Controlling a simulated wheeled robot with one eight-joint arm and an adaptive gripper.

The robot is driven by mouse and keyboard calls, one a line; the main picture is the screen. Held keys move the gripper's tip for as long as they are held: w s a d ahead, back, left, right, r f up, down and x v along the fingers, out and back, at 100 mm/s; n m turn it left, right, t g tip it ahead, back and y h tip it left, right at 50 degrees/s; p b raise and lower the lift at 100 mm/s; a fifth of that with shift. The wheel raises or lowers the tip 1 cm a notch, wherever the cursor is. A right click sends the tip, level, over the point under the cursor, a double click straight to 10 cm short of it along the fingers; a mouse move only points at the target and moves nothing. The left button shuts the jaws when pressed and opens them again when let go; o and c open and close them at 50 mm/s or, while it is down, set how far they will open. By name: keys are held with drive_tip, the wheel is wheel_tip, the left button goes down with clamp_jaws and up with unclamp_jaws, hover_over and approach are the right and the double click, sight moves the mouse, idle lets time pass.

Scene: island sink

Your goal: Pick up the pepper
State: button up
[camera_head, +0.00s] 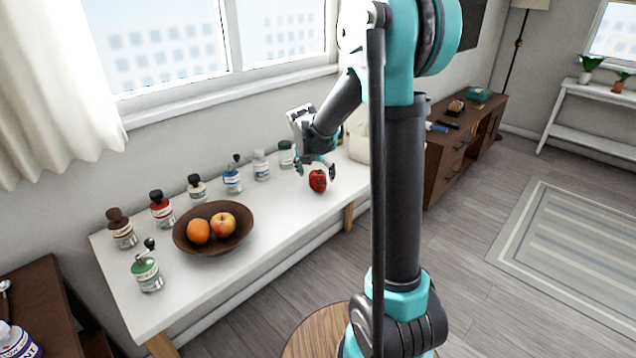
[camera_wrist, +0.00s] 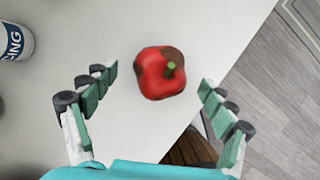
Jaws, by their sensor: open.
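A red pepper (camera_head: 318,181) with a green stem stands on the white table (camera_head: 270,220), near its right end and front edge. In the wrist view the pepper (camera_wrist: 161,73) lies a little beyond the fingertips, about midway between them sideways. It shows dark patches on its skin. My gripper (camera_head: 318,170) is just above the pepper and points down at it. In the wrist view my gripper (camera_wrist: 157,78) has its two green-padded fingers spread wide, with clear gaps to the pepper on both sides. Nothing is held.
A brown bowl (camera_head: 184,243) with an orange (camera_head: 198,231) and an apple (camera_head: 223,224) stands left on the table. Several labelled bottles line the back; a green one (camera_head: 146,271) stands at the front left. The table surface around the pepper is mostly clear.

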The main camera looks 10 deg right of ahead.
sight(318, 179)
drive_tip(key=shift+x, duration=1.75)
drive_tip(key=c, duration=1.4)
